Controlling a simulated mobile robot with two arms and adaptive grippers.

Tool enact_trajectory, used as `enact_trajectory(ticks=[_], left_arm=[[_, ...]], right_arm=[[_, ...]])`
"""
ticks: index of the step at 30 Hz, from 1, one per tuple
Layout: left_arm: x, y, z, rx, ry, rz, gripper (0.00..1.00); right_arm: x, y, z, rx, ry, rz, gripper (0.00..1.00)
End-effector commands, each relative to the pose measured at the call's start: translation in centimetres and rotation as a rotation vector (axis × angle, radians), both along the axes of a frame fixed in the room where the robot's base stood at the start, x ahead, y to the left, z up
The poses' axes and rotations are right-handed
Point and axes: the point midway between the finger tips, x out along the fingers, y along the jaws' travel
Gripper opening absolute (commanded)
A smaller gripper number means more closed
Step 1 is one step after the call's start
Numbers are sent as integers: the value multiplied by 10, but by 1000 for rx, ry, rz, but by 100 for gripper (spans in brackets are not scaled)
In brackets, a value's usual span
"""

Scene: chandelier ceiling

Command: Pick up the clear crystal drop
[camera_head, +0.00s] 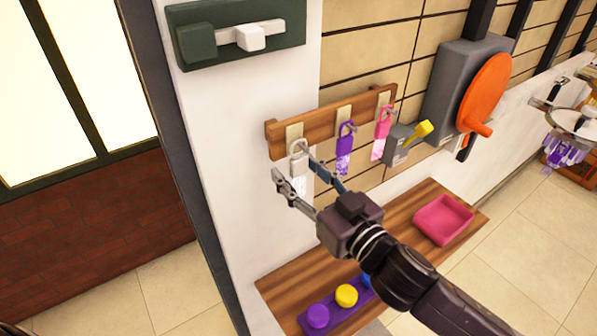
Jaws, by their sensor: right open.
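The clear crystal drop (298,184) hangs under a pale grey clasp (299,147) at the left end of a wooden rack (330,120) on the wall. My right gripper (292,164) is open, its two fingers reaching up from below right. In the picture the fingers lie on either side of the clear drop, just below the clasp. I cannot tell whether they touch it. The right finger partly covers the drop. My left gripper is not in view.
A purple drop (344,158) and a pink drop (379,147) hang along the same rack. A grey box with a yellow lever (422,130) and an orange wheel (486,88) sit to the right. A pink tray (442,220) and colored buttons (346,295) are on the wooden shelf (283,284) below.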

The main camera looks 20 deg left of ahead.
Motion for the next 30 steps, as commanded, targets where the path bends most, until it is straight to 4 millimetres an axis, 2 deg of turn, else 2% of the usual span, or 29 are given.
enact_trajectory(ticks=[3, 15, 24, 30], left_arm=[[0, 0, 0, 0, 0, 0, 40], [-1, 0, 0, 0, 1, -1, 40], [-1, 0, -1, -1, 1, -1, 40], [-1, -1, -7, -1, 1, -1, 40]], right_arm=[[0, 0, 0, 0, 0, 0, 45], [0, -1, 0, -1, -1, 0, 1], [0, -1, 2, 1, -2, 0, 0], [0, 0, 14, 3, -5, 0, 0]])
